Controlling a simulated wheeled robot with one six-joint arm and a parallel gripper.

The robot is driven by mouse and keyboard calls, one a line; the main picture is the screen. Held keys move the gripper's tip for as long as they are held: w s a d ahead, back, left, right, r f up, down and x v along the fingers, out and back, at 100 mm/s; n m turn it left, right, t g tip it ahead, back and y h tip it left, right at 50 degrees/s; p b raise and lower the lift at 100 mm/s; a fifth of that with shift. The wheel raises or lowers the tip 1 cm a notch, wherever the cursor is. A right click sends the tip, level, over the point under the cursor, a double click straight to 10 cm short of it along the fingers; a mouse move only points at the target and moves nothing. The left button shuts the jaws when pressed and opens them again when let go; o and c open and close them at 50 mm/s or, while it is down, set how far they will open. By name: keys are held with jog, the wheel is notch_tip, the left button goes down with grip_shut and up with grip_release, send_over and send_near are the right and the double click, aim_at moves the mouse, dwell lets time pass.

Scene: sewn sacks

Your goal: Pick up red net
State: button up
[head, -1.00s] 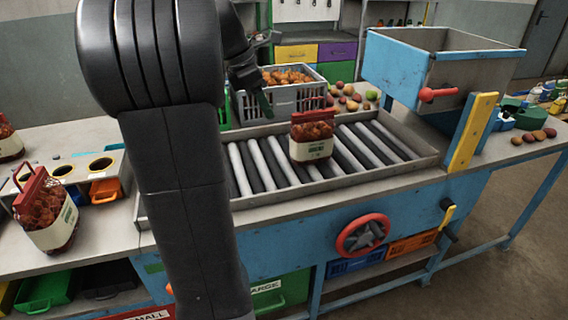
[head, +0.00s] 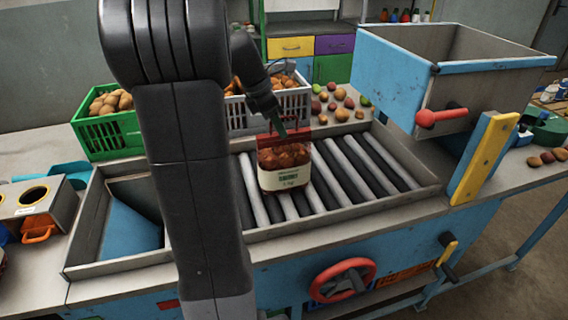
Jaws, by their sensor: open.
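The red net (head: 284,158) is a sack of orange-brown produce with a white printed label. It stands upright on the roller conveyor (head: 345,170) in the head view. My gripper (head: 280,128) is open at the top of the net, in front of or over its upper edge. The fingers are small and dark here, and I cannot tell whether they touch the net. My arm hides the conveyor to the left of the net.
A grey crate (head: 295,104) and a green crate (head: 108,133) of produce stand behind the conveyor. Loose fruit (head: 340,114) lies behind it. A blue hopper (head: 388,75) with a red handle (head: 440,117) rises at the right. A metal rim edges the conveyor.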

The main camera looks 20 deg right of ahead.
aim_at(284, 154)
jog(key=x, duration=0.3)
jog(key=shift+f, duration=0.25)
jog(key=shift+c, duration=0.3)
grip_shut()
jog(key=shift+s+f, duration=0.1)
jog(key=shift+f, duration=0.05)
dwell(0.8)
